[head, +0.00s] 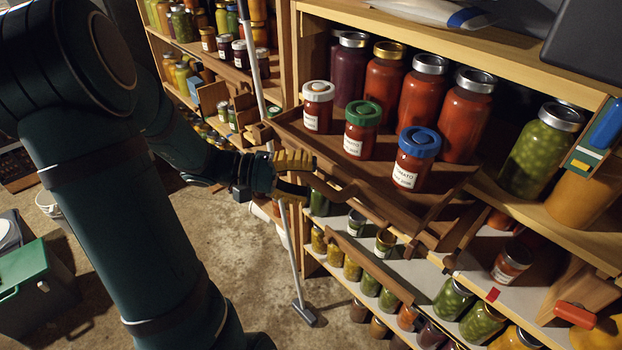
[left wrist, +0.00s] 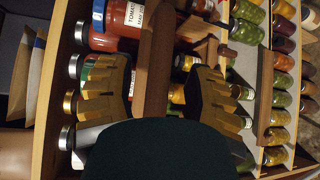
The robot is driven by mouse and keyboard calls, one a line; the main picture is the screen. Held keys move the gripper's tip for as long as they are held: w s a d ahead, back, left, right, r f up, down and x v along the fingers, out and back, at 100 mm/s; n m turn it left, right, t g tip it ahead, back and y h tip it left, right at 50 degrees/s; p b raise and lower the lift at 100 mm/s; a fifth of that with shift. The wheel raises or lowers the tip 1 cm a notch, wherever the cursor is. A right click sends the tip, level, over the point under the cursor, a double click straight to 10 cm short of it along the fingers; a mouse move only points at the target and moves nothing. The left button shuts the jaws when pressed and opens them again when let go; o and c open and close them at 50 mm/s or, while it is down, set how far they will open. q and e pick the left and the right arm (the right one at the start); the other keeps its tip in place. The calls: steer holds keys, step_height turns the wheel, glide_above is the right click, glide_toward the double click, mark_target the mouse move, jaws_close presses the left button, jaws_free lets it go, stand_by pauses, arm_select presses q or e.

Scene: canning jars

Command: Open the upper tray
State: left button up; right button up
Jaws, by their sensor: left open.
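The upper tray (head: 372,182) is a dark wooden tray at the middle shelf of the right rack. It holds jars with white (head: 318,92), green (head: 362,113) and blue lids (head: 418,142). A wooden bar (head: 335,190) runs along its front. My left gripper (head: 303,175) is open at the left part of this bar. In the left wrist view, the bar (left wrist: 155,65) stands between the two spread fingers of my left gripper (left wrist: 158,92), with gaps on both sides. Whether the bar touches a finger is unclear. My right gripper is not in view.
A lower tray front (head: 368,265) stands below, among small jars. Tall red jars (head: 424,92) and a green jar (head: 542,150) fill the shelf behind and to the right. A long-handled tool (head: 295,262) stands close below my gripper. The floor (head: 240,245) left of the rack is mostly clear.

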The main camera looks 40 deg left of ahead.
arm_select(q)
steer(key=v, duration=1.1)
stand_by(0.3)
